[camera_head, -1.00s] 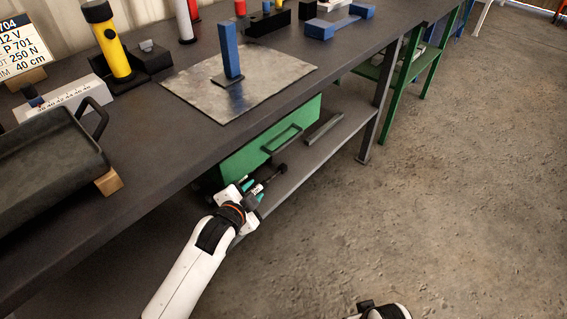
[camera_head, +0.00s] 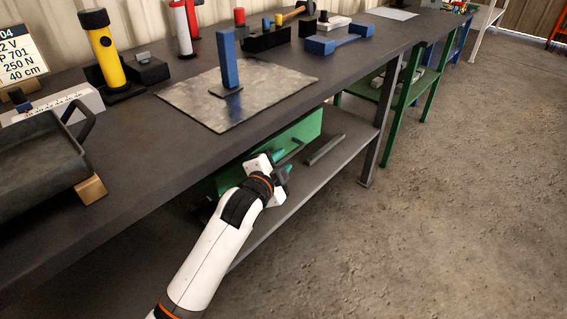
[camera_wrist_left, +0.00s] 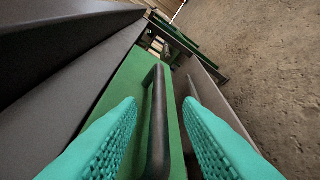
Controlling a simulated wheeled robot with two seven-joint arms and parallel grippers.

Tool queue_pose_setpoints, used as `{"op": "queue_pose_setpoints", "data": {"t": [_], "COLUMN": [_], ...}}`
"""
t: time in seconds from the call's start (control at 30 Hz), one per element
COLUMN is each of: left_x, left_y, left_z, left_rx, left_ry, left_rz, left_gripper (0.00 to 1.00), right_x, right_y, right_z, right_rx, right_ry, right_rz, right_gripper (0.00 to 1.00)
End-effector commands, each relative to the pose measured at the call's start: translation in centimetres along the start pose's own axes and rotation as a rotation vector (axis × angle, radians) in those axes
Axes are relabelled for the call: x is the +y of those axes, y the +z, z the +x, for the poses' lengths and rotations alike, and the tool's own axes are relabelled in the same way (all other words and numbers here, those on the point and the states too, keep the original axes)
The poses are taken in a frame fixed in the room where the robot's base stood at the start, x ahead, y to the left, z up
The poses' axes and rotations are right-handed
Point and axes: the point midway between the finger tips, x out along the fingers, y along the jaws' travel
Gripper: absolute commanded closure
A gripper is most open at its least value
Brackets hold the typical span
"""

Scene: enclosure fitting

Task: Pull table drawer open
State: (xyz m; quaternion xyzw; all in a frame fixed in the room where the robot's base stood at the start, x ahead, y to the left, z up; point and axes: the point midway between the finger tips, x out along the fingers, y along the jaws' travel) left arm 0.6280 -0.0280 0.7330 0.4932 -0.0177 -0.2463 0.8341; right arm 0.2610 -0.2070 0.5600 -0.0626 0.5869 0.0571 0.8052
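The green table drawer (camera_head: 308,127) sits under the worktop's front edge, its left part hidden behind my left gripper and arm. In the left wrist view its green front (camera_wrist_left: 128,82) carries a dark bar handle (camera_wrist_left: 157,125). My left gripper (camera_head: 283,162) is at the drawer front, by the handle. In the left wrist view its two teal fingers (camera_wrist_left: 161,105) are apart, one on each side of the handle, with visible gaps between the pads and the bar. My right gripper is not in view.
The dark worktop (camera_head: 140,150) lies just above my left gripper. A lower shelf (camera_head: 335,150) with a grey bar runs beneath the drawer. A table leg (camera_head: 376,150) stands to the right. The concrete floor (camera_head: 440,210) in front is clear.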

Motion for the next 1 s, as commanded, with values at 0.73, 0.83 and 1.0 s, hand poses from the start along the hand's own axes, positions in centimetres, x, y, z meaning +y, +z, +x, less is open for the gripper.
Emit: {"op": "queue_pose_setpoints", "data": {"t": [0.73,0.83,1.0], "left_x": [0.0,0.0,0.0], "left_y": [0.0,0.0,0.0], "left_z": [1.9,1.9,1.8], "left_rx": [0.000,0.000,0.000], "left_ry": [0.000,0.000,0.000], "left_rz": [0.000,0.000,0.000], "left_gripper": [1.00,1.00,1.00], "right_x": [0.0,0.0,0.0], "right_y": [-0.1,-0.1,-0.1], "right_z": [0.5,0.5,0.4], "right_rx": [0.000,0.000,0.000], "right_ry": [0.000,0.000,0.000], "right_rz": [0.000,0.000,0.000], "right_gripper": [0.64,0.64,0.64]}}
